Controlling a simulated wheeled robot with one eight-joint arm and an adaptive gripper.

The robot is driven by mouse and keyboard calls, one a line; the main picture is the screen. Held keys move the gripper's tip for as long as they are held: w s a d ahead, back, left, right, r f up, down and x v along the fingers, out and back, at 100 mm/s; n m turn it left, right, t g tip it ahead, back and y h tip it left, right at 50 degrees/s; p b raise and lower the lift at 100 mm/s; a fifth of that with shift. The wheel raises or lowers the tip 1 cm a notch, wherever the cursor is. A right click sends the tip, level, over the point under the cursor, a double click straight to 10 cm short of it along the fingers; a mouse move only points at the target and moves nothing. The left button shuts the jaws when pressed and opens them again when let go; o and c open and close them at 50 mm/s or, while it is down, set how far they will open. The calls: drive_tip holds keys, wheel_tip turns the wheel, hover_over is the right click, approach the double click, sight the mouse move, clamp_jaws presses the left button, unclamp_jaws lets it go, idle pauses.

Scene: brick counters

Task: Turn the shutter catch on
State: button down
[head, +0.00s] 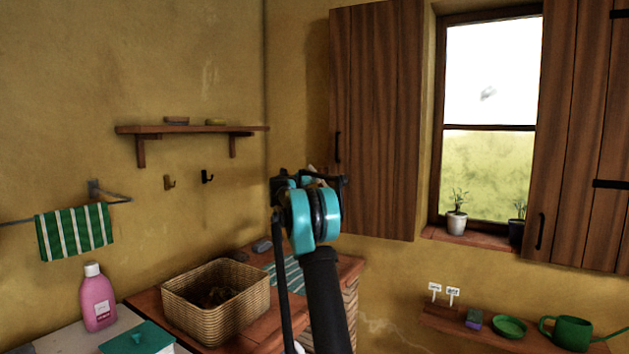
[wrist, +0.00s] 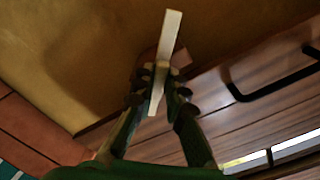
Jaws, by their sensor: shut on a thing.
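The shutter catch (wrist: 172,35) is a pale, narrow bar in the wrist view, with a small reddish-brown piece behind it. My gripper (wrist: 160,88) is shut on the bar, one dark finger on each side. The left wooden shutter (wrist: 240,90) lies beside and behind the fingers, with its black handle at the right. In the head view my gripper (head: 312,178) is just left of the left shutter (head: 378,120), in front of the wall. My own wrist and fingers mostly hide the catch there.
A wooden shelf (head: 190,130) and two hooks are on the left wall. A wicker basket (head: 216,300) stands on the counter below, with a pink bottle (head: 97,302) to its left. Potted plants stand on the windowsill (head: 470,237). A low shelf at right holds a green watering can (head: 572,332).

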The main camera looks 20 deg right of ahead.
drive_tip(key=shift+a+f+n, duration=0.1)
drive_tip(key=shift+f+n, duration=0.05)
drive_tip(key=shift+n, duration=3.35)
drive_tip(key=c, duration=1.5)
unclamp_jaws()
drive_tip(key=shift+c, duration=0.2)
drive_tip(key=v, duration=1.2)
